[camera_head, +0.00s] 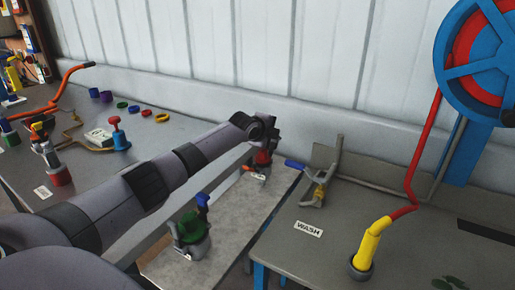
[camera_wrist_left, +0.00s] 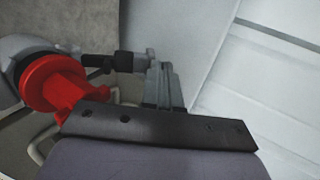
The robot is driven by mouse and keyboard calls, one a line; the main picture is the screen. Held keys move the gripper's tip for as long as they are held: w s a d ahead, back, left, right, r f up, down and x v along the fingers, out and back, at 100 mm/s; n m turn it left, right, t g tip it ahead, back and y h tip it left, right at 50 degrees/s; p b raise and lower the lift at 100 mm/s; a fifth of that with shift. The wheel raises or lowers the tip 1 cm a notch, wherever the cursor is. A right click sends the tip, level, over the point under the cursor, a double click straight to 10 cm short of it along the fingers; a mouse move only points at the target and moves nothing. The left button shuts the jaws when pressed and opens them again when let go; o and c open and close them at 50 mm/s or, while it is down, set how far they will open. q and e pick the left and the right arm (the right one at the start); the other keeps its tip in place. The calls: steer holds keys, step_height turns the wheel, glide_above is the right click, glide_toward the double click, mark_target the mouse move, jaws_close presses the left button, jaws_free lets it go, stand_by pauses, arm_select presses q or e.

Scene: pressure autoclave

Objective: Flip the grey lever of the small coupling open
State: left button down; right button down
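The small red coupling (camera_head: 263,158) stands at the far end of the narrow metal bench, partly hidden behind my left gripper. In the left wrist view the red coupling (camera_wrist_left: 55,85) is at the left, and a grey lever with a black section (camera_wrist_left: 112,63) reaches from it towards my fingers. My left gripper (camera_head: 268,132) is just above the coupling. Its fingers (camera_wrist_left: 165,82) look close together, beside the lever's end. I cannot tell whether they touch it. My right gripper is not in view.
A green coupling with a blue lever (camera_head: 193,232) stands nearer on the same bench (camera_head: 165,268). To the right, the WASH table (camera_head: 300,262) bears a grey bracket (camera_head: 325,172) and a yellow nozzle (camera_head: 370,248). The wall (camera_head: 300,105) is close behind.

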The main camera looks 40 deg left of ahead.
arm_select(q)
steer(key=shift+w+f+g, duration=0.25)
steer(key=shift+w+g, duration=0.15)
steer(key=shift+w+a+f, duration=0.1)
steer(key=shift+w+f, duration=0.05)
steer(key=shift+w, duration=0.25)
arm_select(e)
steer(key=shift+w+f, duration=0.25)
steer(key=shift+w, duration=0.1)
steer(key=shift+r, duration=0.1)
